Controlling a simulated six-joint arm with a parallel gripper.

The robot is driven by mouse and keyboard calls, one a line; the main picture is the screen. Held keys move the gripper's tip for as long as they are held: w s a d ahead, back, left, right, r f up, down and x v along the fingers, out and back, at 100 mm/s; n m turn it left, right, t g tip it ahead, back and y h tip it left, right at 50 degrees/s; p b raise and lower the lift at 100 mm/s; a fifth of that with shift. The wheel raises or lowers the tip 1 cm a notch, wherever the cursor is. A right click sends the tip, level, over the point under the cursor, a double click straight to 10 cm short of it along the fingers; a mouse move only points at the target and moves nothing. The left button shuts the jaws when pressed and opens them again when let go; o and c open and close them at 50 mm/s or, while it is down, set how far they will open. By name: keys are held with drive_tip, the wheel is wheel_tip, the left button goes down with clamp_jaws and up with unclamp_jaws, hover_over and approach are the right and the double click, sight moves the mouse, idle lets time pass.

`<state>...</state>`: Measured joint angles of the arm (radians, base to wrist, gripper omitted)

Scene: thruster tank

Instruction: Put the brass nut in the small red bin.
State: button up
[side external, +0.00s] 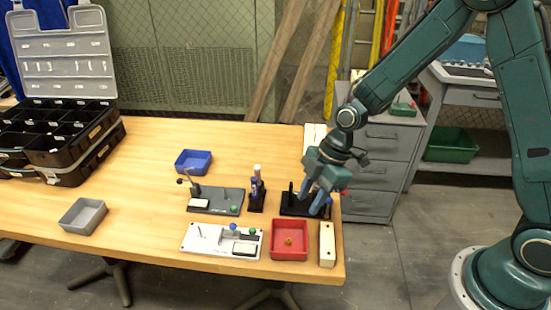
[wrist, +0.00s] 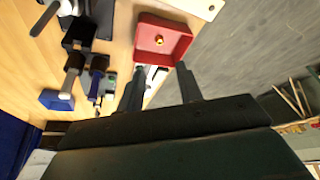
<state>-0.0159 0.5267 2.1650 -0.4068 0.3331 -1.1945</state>
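The brass nut (side external: 289,241) lies on the floor of the small red bin (side external: 275,254), which stands near the table's front right edge. In the wrist view the brass nut (wrist: 159,41) shows inside the red bin (wrist: 183,48), ahead of my fingers. My gripper (side external: 310,203) is above the black base plate behind the bin, tilted downward and apart from the bin. In the wrist view my gripper (wrist: 161,78) has its two fingers spread, with nothing held between them.
A black plate (side external: 290,209) is under my gripper. A wooden block (side external: 327,245) stands right of the red bin, and a white fixture (side external: 205,243) is left of it. A blue bin (side external: 193,162), a grey bin (side external: 83,216) and a black organizer (side external: 62,160) stand farther left.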

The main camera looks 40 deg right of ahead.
drive_tip(key=s+d+r+m+t+h, duration=0.1)
drive_tip(key=s+d+r+m, duration=0.25)
drive_tip(key=r, duration=0.35)
drive_tip(key=s+d+r+m+t+h, duration=0.1)
drive_tip(key=s+d+r+m, duration=0.1)
drive_tip(key=s+r+m, duration=0.4)
drive_tip(key=s+d+r+m+t+h, duration=0.1)
drive_tip(key=s+d+r, duration=0.2)
drive_tip(key=r, duration=0.5)
drive_tip(key=s+d+r+m+t+h, duration=0.1)
drive_tip(key=s+d+r+m, duration=0.1)
drive_tip(key=s+m, duration=0.3)
drive_tip(key=s, duration=0.3)
drive_tip(key=shift+t, duration=0.3)
